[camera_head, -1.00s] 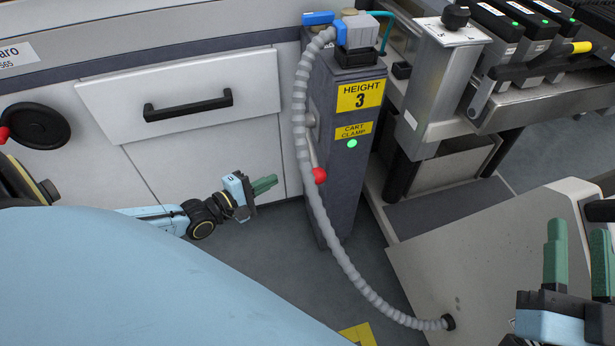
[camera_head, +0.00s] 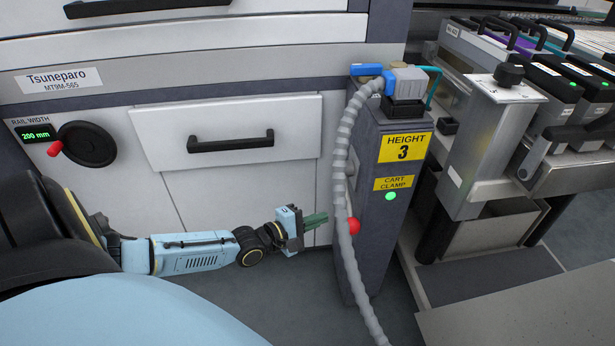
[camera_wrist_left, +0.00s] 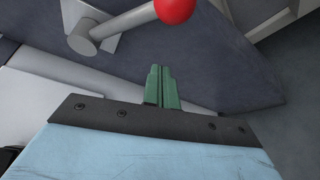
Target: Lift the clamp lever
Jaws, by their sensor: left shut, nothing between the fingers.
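The clamp lever shows its red ball knob (camera_head: 353,225) low on the side of the dark grey cart clamp post (camera_head: 365,270). In the left wrist view the lever's grey rod (camera_wrist_left: 125,22) runs from a pivot on a plate to the red knob at the top. My left gripper (camera_head: 318,218) is just left of the knob, its green fingers pointing at the post. In the left wrist view its fingers (camera_wrist_left: 160,74) are together and empty, with the knob beyond them and apart. A corrugated hose partly hides the lever in the head view. My right gripper is out of view.
The grey hose (camera_head: 340,165) hangs down the post's front, close to the lever. A cabinet drawer (camera_head: 235,130) and a handwheel (camera_head: 87,144) are on the left. A feeder trolley (camera_head: 480,155) stands close on the right. The floor below my left gripper is clear.

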